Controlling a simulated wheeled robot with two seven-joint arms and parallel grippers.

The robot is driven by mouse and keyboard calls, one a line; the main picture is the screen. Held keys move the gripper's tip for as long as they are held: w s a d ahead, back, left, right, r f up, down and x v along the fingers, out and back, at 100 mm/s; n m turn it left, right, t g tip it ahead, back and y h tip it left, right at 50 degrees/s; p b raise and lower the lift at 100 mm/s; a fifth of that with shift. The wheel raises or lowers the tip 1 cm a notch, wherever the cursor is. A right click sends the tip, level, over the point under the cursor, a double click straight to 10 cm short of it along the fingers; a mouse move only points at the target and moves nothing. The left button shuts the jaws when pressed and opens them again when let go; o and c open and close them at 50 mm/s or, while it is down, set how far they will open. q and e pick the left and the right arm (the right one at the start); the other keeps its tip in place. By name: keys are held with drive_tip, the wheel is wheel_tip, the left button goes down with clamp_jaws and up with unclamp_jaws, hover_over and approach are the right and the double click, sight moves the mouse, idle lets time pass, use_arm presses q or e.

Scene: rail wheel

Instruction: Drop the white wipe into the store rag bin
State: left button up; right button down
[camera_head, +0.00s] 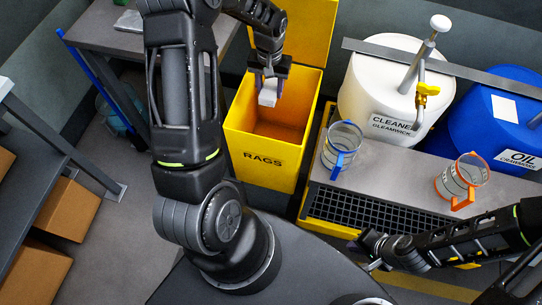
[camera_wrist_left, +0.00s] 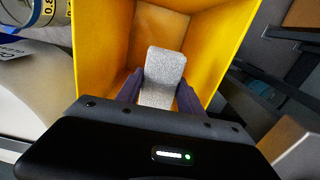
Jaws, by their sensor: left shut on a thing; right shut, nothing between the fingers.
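The white wipe (camera_head: 268,95) is held in my left gripper (camera_head: 268,80), which is shut on it. The wipe hangs above the open mouth of the yellow rag bin (camera_head: 262,165), labelled RAGS, near its back. In the left wrist view the wipe (camera_wrist_left: 165,72) sits between the two dark fingers, with the bin's yellow walls (camera_wrist_left: 105,45) around it and its floor beyond. The bin's lid (camera_head: 308,25) stands raised at the back. My right gripper (camera_head: 368,250) is shut and empty, low in front of the drum stand.
A white CLEANER drum (camera_head: 375,85) and a blue OIL drum (camera_head: 500,115) stand right of the bin. A blue-handled jug (camera_head: 342,147) and an orange-handled jug (camera_head: 460,180) stand on the grey shelf before them. Cardboard boxes (camera_head: 68,208) sit on a rack at the left.

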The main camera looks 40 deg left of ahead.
use_arm(q)
drive_tip(key=shift+f, duration=0.5)
drive_tip(key=o, duration=1.4)
wheel_tip(320, 180, up, 8)
drive_tip(key=shift+f+b, duration=0.1)
drive_tip(key=shift+b, duration=0.75)
